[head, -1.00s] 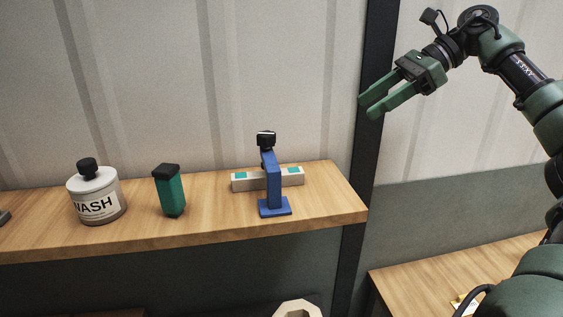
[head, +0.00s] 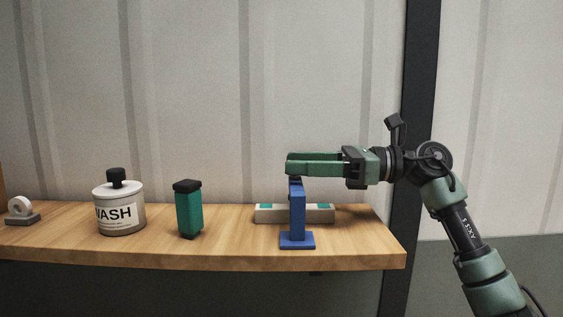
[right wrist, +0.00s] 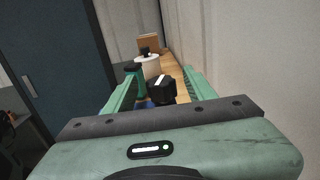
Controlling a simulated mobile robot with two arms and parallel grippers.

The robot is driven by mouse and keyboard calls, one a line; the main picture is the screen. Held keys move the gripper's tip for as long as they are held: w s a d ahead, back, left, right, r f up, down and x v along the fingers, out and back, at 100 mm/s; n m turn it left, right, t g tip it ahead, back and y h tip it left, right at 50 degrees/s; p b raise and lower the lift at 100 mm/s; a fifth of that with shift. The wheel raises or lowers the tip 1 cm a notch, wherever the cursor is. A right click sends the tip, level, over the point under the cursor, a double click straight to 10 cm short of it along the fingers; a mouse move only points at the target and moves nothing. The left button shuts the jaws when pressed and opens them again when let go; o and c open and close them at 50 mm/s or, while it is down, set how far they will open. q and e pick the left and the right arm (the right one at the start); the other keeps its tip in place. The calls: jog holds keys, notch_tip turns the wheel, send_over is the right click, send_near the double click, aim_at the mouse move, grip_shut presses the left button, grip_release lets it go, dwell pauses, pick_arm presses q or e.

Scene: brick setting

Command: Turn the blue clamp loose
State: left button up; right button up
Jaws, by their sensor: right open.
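The blue clamp (head: 297,216) stands upright on the wooden shelf in the head view, in front of a pale bar with teal patches (head: 265,213). My right gripper (head: 289,163) is level at the clamp's top, its fingers pointing left and hiding most of the black knob. In the right wrist view the black knob (right wrist: 161,88) shows between the two spread fingers of the right gripper (right wrist: 160,72), with a bit of blue below it. I cannot tell whether either finger touches it. My left gripper is not in view.
Left of the clamp on the shelf (head: 350,256) stand a green block with a black top (head: 189,213), a bottle marked WASH (head: 119,216) and a small white ring on a grey base (head: 20,209). A dark post (head: 418,80) rises behind the shelf's right end.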

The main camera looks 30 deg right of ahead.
jog(key=shift+p+x, duration=0.5)
jog(key=shift+x, duration=1.65)
grip_shut()
jog(key=shift+s+r+n+g+y+p, duration=0.1)
jog(key=shift+n+g+y+p, duration=0.15)
jog(key=shift+n+g+p, duration=0.25)
jog(key=shift+s+r+n+g+y+p, duration=0.1)
jog(key=shift+n+g+y+p, duration=0.15)
jog(key=shift+g, duration=0.45)
jog(key=shift+s+a+f+n+g+y+p, duration=0.1)
jog(key=shift+n+g+y+p, duration=0.05)
jog(key=shift+n+g, duration=0.3)
jog(key=shift+s+f+n+g+y+p, duration=0.15)
jog(key=shift+n+g, duration=0.15)
jog(key=shift+g, duration=0.25)
grip_release()
jog(key=shift+r, duration=0.15)
